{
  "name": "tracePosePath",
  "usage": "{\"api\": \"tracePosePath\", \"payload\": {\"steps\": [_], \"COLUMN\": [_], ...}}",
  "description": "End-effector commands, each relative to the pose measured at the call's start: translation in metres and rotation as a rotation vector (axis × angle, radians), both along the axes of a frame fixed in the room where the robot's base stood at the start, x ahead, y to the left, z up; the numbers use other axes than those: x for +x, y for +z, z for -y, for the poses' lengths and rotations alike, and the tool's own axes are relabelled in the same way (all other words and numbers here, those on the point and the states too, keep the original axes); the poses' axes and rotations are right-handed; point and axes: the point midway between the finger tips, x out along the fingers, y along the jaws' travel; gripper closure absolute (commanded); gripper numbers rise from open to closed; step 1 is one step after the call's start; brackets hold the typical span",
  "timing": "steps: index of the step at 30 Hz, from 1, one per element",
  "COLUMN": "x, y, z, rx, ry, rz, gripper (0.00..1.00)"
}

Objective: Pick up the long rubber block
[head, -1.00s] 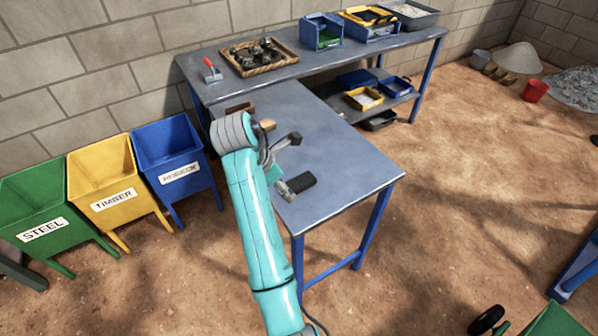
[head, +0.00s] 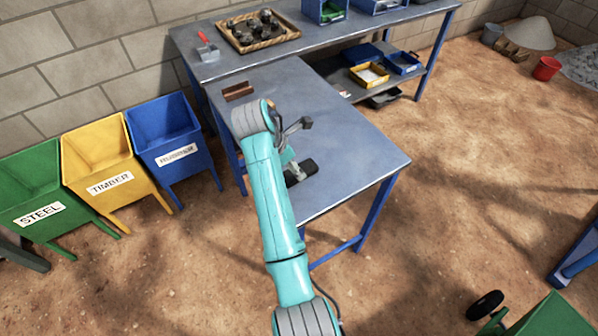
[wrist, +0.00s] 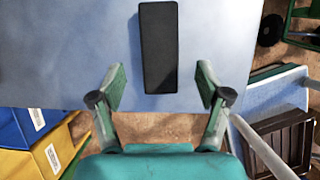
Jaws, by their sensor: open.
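The long rubber block (wrist: 158,48) is a black oblong lying flat on the blue-grey table (wrist: 225,40). In the wrist view it lies ahead of my gripper (wrist: 160,88), with its long side running away from me. My gripper is open and empty, one finger to the left of the block's line and one to the right, its tips near the block's near end. In the head view the black block (head: 303,171) is on the near part of the table, partly hidden by my gripper. I cannot tell the height of the fingers above the table.
A brown block (head: 238,91) lies farther back on the table. Blue (head: 165,140), yellow (head: 98,165) and green (head: 35,190) bins stand left; the blue one is labelled RUBBER. A wooden tray of dark lumps (head: 258,40) is on the back bench. The table's right part is clear.

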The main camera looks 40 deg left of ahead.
Motion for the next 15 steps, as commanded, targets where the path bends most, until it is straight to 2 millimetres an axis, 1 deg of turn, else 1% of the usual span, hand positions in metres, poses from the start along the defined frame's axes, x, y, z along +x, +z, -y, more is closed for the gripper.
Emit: {"api": "tracePosePath", "payload": {"steps": [3, 7, 10, 15], "x": [0.009, 0.016, 0.018, 0.019], "y": [-0.016, -0.03, -0.036, -0.038], "z": [0.004, 0.005, 0.006, 0.006], "rx": [-0.002, -0.003, -0.001, 0.0], "ry": [-0.001, 0.0, 0.0, 0.0], "rz": [-0.002, -0.001, 0.0, 0.0], "gripper": [0.24, 0.24, 0.24, 0.24]}}
